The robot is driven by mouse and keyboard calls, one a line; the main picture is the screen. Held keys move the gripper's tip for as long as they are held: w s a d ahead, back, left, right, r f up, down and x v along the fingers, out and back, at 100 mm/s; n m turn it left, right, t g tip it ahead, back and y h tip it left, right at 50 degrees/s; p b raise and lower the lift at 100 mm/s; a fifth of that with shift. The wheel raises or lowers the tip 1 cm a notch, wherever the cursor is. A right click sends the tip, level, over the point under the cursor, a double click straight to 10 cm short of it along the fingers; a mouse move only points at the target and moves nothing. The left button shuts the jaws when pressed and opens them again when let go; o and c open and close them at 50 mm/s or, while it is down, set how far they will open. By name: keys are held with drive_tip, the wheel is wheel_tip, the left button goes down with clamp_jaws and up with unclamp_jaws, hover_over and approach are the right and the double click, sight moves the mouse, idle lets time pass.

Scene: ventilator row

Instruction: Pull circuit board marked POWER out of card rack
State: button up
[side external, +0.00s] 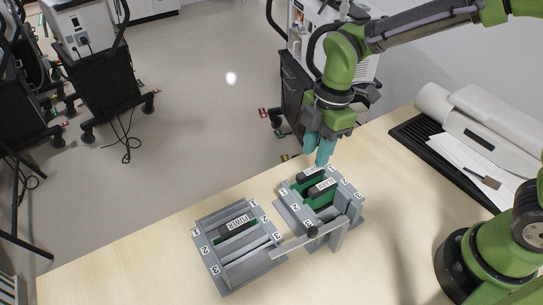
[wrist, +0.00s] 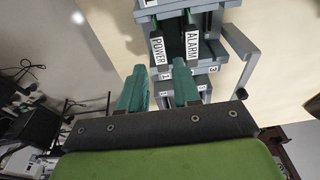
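The right card rack (side external: 347,207) is grey and holds green boards with dark, labelled front edges. In the wrist view, the board marked POWER (wrist: 157,50) stands beside one marked ALARM (wrist: 193,45). In the side view, ALARM (side external: 322,186) is readable, and the POWER board (side external: 310,171) behind it is partly hidden by my fingers. My gripper (side external: 316,157) is above the far end of this rack, with its teal fingers pointing down. In the wrist view, my gripper (wrist: 159,68) is open and empty, with POWER ahead between the fingertips.
A second grey rack (side external: 240,262) stands to the left and holds a labelled board (side external: 238,222). A grey bar with a dark knob (side external: 312,232) runs along the right rack's near side. A black tray with papers (side external: 450,155) is at right. The table's front left is clear.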

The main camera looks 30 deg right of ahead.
sight(310, 171)
drive_tip(key=f, duration=0.5)
drive_tip(key=a+f, duration=0.1)
drive_tip(key=f, duration=0.1)
drive_tip(key=shift+f, duration=0.2)
clamp_jaws()
drive_tip(key=shift+c, duration=1.8)
unclamp_jaws()
clamp_jaws()
drive_tip(key=shift+r, duration=0.2)
drive_tip(key=shift+r, duration=4.05)
